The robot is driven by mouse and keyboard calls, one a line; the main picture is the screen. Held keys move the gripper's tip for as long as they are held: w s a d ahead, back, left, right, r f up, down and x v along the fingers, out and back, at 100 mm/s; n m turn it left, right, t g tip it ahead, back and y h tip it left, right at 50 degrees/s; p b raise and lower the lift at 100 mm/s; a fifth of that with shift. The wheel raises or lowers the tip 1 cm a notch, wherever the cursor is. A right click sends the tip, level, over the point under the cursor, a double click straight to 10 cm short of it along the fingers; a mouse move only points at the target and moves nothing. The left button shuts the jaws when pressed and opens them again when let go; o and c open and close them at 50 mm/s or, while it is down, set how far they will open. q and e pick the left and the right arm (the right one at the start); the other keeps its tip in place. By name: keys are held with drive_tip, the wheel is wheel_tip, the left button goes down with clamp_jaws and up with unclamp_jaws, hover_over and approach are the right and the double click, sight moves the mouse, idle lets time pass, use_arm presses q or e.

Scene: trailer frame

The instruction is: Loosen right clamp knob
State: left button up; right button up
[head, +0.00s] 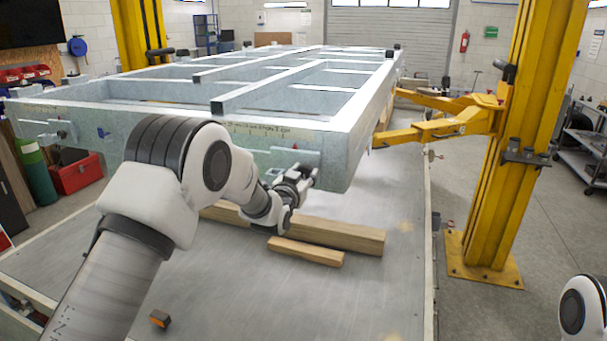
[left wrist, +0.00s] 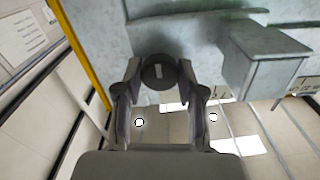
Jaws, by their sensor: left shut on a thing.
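The right clamp knob (left wrist: 158,73) is dark and round in the left wrist view, with a pale mark on its face. My left gripper (left wrist: 158,85) has one finger on each side of it and is shut on it. In the head view my left gripper (head: 304,176) is at the right part of the trailer frame's (head: 240,126) near beam, just below a clamp plate; the knob is largely hidden there by the fingers. Another clamp (head: 62,133) shows at the left end of the same beam. My right gripper is out of view.
Wooden blocks (head: 340,236) lie on the grey platform (head: 330,300) below the frame. A small orange and black object (head: 159,319) lies near the front. A yellow lift post (head: 515,150) with arms stands at right. The platform's right front is clear.

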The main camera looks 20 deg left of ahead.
use_arm(q)
drive_tip(key=shift+f+n+b, duration=0.1)
drive_tip(key=shift+n+b, duration=0.5)
drive_tip(key=shift+b, duration=0.3)
drive_tip(key=n+b, duration=0.4)
drive_tip(key=b, duration=0.1)
drive_tip(key=shift+n, duration=0.4)
drive_tip(key=n+b, duration=0.4)
drive_tip(key=shift+n, duration=0.3)
drive_tip(key=n+b, duration=0.1)
drive_tip(key=n, duration=0.1)
drive_tip(key=shift+n+b, duration=0.3)
drive_tip(key=n+b, duration=0.1)
drive_tip(key=n, duration=0.2)
drive_tip(key=shift+n, duration=0.3)
drive_tip(key=n+b, duration=0.1)
drive_tip(key=n, duration=0.2)
drive_tip(key=shift+n, duration=0.3)
drive_tip(key=shift+n+b, duration=0.5)
drive_tip(key=shift+n, duration=1.2)
